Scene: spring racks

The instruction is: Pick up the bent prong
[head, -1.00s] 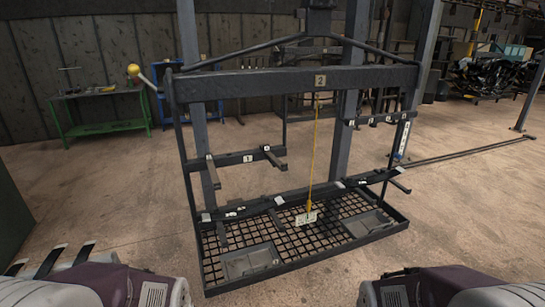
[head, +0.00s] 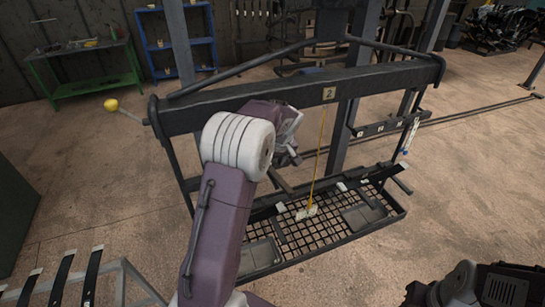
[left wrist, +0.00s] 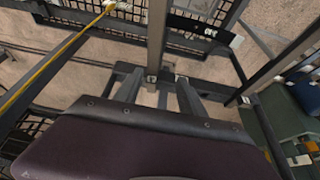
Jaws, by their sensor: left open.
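The black hanging rack (head: 375,82), tagged 2, stands ahead in the head view. Dark prongs with pale tips, such as one at its right (head: 390,173), sit along its lower front. I cannot tell which prong is bent; my left arm hides the rack's left part.
A yellow cord (head: 319,150) hangs from the beam to a tag over the grid tray (head: 345,240). Dark strips with pale tips (head: 65,270) lie at lower left. A yellow ball (head: 111,104) ends a rod at the rack's left.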

